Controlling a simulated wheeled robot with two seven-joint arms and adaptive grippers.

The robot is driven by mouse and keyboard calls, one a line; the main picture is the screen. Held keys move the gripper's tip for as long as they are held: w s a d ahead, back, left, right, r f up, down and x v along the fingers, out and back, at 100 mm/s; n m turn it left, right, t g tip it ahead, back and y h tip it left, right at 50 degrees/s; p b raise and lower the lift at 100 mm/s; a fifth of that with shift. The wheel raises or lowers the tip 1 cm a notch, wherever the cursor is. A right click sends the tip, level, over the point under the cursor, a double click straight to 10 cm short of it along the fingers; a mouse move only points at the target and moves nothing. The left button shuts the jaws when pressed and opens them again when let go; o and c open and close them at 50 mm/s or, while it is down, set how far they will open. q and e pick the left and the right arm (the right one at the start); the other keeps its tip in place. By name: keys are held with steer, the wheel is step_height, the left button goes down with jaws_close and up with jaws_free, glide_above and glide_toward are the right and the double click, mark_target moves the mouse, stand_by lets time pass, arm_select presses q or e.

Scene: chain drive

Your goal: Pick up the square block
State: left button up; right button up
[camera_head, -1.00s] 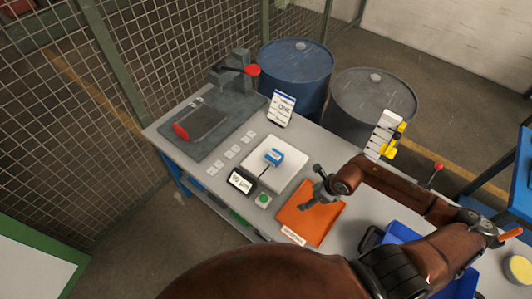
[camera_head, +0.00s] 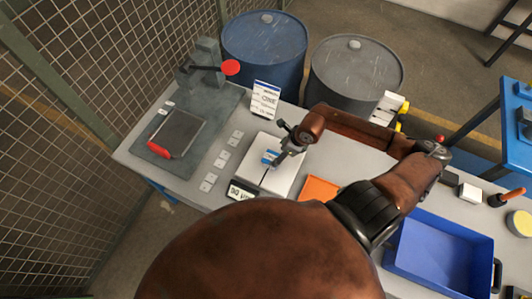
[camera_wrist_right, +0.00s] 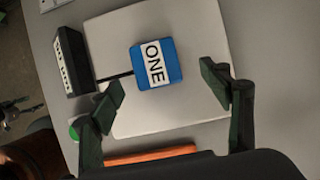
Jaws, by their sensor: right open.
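The square block is blue with a white label reading "ONE" (camera_wrist_right: 157,65). It lies on a white plate (camera_wrist_right: 205,30) and shows small in the head view (camera_head: 268,156), partly covered by my gripper. My right gripper (camera_head: 278,161) is over the white plate, close beside the block. In the right wrist view its two fingers (camera_wrist_right: 161,85) are apart and empty. The block lies ahead of the gap between them. I cannot tell the exact height of the fingers above the plate. My left gripper is not in view.
A small display (camera_head: 240,191) stands at the plate's corner, with a thin dark rod toward the block. An orange mat (camera_head: 318,187) lies nearby. A card sign (camera_head: 265,99) stands behind. A blue tray (camera_head: 440,255) is at right, a grey press board (camera_head: 176,135) at left.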

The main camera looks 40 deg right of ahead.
mark_target(272, 158)
steer(key=x, duration=0.2)
steer(key=p+x, duration=0.1)
steer(key=x, duration=0.1)
steer(key=shift+w+a+r, duration=0.1)
steer(key=shift+a, duration=0.25)
steer(key=x, duration=0.3)
steer(key=c, duration=1.1)
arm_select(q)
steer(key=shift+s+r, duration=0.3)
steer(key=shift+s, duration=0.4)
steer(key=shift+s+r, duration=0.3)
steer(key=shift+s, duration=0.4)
arm_select(e)
steer(key=c, duration=0.5)
